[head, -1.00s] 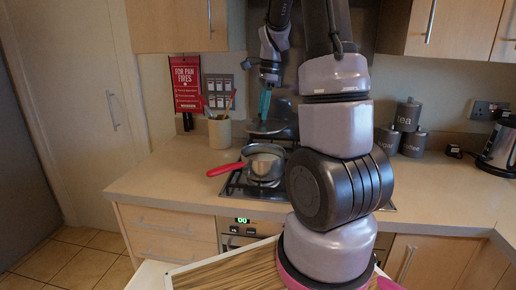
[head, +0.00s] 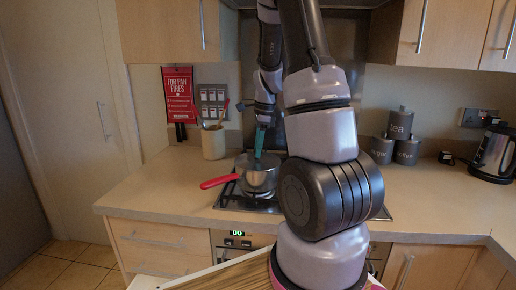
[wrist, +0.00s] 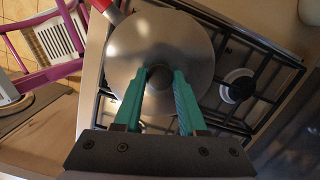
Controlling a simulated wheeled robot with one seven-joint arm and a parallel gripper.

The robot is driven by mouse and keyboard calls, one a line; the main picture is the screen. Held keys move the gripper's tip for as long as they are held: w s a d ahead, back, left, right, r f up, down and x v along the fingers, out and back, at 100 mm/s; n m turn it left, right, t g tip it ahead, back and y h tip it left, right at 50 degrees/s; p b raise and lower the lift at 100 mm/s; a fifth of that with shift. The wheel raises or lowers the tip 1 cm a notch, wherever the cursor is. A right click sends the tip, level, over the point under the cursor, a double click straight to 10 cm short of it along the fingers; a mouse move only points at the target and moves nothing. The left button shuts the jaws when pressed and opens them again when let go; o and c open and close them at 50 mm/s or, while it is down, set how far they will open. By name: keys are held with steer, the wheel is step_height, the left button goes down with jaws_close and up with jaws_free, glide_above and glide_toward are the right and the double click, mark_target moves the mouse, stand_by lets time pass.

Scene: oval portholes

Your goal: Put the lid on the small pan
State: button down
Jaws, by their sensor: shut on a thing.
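The small pan (head: 258,184) sits on the hob with its red handle (head: 219,181) pointing left. The round metal lid (head: 250,162) is over the pan's mouth; I cannot tell whether it rests fully on the rim. My gripper (head: 259,152) is above the pan with its teal fingers pointing down, shut on the lid's knob. In the wrist view the lid (wrist: 160,40) hides the pan's body, and the dark knob (wrist: 158,80) lies between the two fingers of my gripper (wrist: 160,76). The red handle (wrist: 108,12) shows past the lid's edge.
The black hob grate (wrist: 267,75) has a free burner (wrist: 237,86) beside the lid. A utensil pot (head: 214,142) stands behind left of the pan. Grey canisters (head: 400,135) and a kettle (head: 494,153) stand at the right. The counter left of the hob is clear.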

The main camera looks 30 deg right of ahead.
mark_target(263, 158)
steer(key=shift+f, duration=0.1)
steer(key=shift+c, duration=2.4)
jaws_free()
step_height(263, 158, up, 12)
steer(key=d, duration=0.2)
steer(key=s+a+r+n+t, duration=0.3)
steer(key=s+a+r+n, duration=0.3)
steer(key=s+n, duration=0.3)
steer(key=s+a+r+n+t, duration=0.3)
steer(key=s+a+r+n, duration=0.2)
steer(key=s+a+n, duration=0.3)
steer(key=shift+s+a+r+n+t, duration=0.35)
steer(key=shift+s+a, duration=0.45)
steer(key=shift+s, duration=0.5)
